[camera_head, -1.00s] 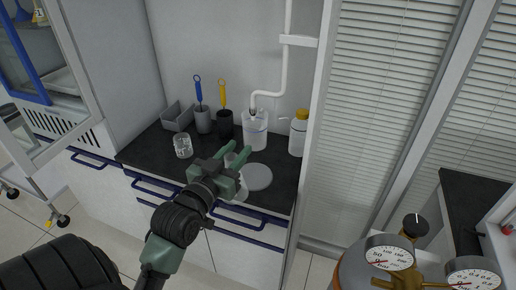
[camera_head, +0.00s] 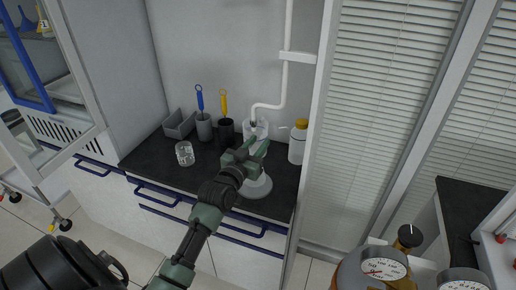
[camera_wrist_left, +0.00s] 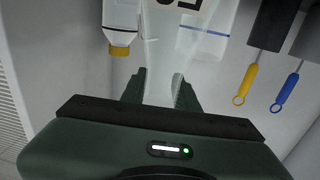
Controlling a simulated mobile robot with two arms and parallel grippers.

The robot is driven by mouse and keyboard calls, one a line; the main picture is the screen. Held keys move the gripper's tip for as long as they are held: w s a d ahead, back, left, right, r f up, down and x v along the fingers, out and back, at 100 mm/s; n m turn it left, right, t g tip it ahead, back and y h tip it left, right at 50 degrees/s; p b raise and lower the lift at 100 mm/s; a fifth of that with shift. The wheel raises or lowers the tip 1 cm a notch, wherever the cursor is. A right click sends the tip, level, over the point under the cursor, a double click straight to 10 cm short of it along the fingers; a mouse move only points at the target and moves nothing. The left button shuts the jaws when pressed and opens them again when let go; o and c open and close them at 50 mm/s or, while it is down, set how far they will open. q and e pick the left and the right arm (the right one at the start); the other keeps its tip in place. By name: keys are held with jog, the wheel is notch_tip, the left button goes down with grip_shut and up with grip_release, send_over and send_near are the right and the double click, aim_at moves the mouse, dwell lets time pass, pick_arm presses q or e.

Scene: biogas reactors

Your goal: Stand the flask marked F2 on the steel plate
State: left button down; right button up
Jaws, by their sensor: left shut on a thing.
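My left gripper (camera_head: 258,149) is shut on the neck of a clear conical flask (camera_head: 258,187). In the left wrist view the neck (camera_wrist_left: 160,80) passes between the two fingers, and part of a dark marking shows at the top edge, too cut off to read. In the head view the flask's wide lower part shows below the gripper, roughly upright, over the place of the round steel plate. The plate is mostly hidden behind the flask, and I cannot tell whether the flask touches it. My right gripper is not in view.
Behind on the dark worktop (camera_head: 152,157) stand a vessel under the white pipe (camera_head: 262,128), a yellow-capped bottle (camera_head: 297,145), two dark holders with brushes (camera_head: 226,130), a grey bin (camera_head: 179,124) and a glass beaker (camera_head: 185,154). Gauges (camera_head: 384,268) are at lower right.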

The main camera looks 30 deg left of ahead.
pick_arm(q)
jog(key=shift+f, duration=0.8)
jog(key=shift+w+a+f, duration=0.1)
jog(key=shift+w+f, duration=0.05)
jog(key=shift+f, duration=0.2)
jog(key=c, duration=1.1)
grip_release()
jog(key=shift+f, duration=0.1)
jog(key=shift+o, duration=0.2)
